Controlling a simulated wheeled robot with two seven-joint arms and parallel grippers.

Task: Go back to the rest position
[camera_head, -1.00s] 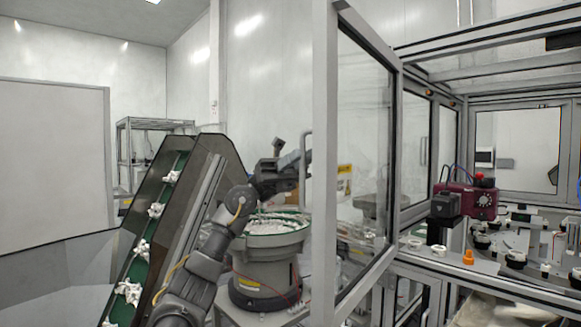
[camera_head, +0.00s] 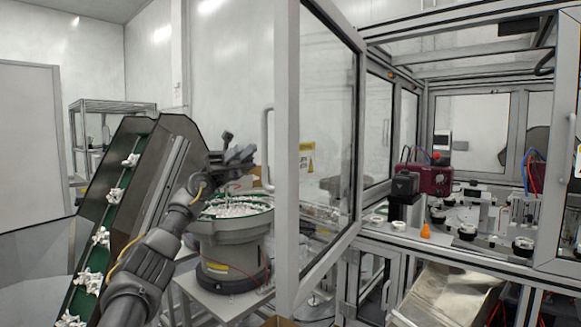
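My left arm comes in from the lower left, and its gripper (camera_head: 240,154) is raised above the far rim of the bowl feeder (camera_head: 232,224). The gripper is small and dark here, and I cannot tell whether its fingers are apart. I see nothing clearly held in it. The bowl holds many white parts. My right gripper is not in view.
A green conveyor (camera_head: 104,215) with white parts rises at the left. The framed glass door (camera_head: 287,160) stands open just right of my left gripper.

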